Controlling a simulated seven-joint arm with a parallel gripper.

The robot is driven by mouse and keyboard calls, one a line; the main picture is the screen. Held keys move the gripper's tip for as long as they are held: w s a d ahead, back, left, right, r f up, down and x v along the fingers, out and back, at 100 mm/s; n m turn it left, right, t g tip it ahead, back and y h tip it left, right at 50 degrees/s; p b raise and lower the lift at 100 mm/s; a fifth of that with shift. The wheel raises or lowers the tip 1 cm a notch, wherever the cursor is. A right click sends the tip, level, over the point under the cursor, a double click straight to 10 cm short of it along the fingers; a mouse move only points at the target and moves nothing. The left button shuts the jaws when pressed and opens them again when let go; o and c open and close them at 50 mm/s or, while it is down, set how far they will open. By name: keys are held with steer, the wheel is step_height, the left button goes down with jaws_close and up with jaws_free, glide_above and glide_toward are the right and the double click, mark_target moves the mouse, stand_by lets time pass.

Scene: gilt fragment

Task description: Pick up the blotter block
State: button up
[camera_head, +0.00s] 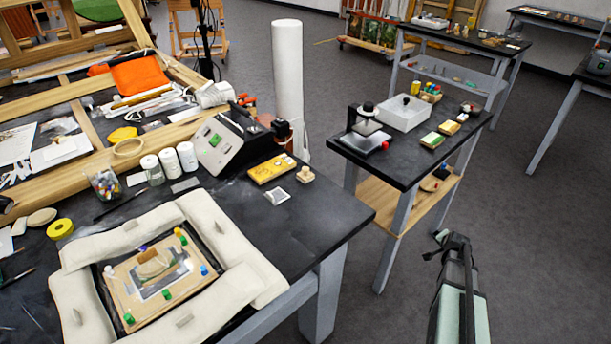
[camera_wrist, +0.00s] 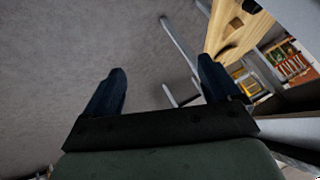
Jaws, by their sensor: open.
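I cannot tell for sure which thing is the blotter block. A small pale wooden block with a knob (camera_head: 305,174) stands near the far edge of the black workbench, right of a yellow box. A brown rounded piece (camera_head: 153,264) sits on the pinned board inside the padded frame, and could also be it. My gripper (camera_head: 452,242) is over the floor at the lower right, apart from both benches. In the wrist view my gripper (camera_wrist: 162,85) has its two dark fingers wide apart with nothing between them. Neither candidate is identifiable in the wrist view.
Cream sandbag-like pads (camera_head: 227,232) surround the board on the workbench (camera_head: 325,228). A black device (camera_head: 238,138), white bottles (camera_head: 187,156) and a tall white roll (camera_head: 288,75) stand behind. Open floor (camera_head: 535,250) lies right.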

steer(key=w+d+r+m+t+h, duration=0.2)
steer(key=w+d+r, duration=0.2)
steer(key=d+r, duration=0.5)
steer(key=w+d+r+m+t+h, duration=0.2)
steer(key=w+d+r, duration=0.2)
steer(key=d+r, duration=0.5)
steer(key=w+a+r+m+t+y, duration=0.1)
steer(key=w+a+r, duration=0.25)
steer(key=r, duration=0.35)
steer(key=w+a+r+m, duration=0.1)
steer(key=w+a+r, duration=0.25)
steer(key=r, duration=0.45)
steer(key=w+a+r+y, duration=0.2)
steer(key=w+a, duration=0.2)
steer(key=a, duration=0.9)
step_height(320, 180, up, 6)
steer(key=g+y, duration=0.4)
steer(key=g, duration=0.8)
glide_above(305, 168)
steer(key=shift+m, duration=0.4)
steer(key=f, duration=0.8)
steer(key=shift+s+d, duration=0.1)
steer(key=shift+s, duration=0.1)
steer(key=shift+w+f, duration=0.2)
steer(key=shift+f, duration=2.5)
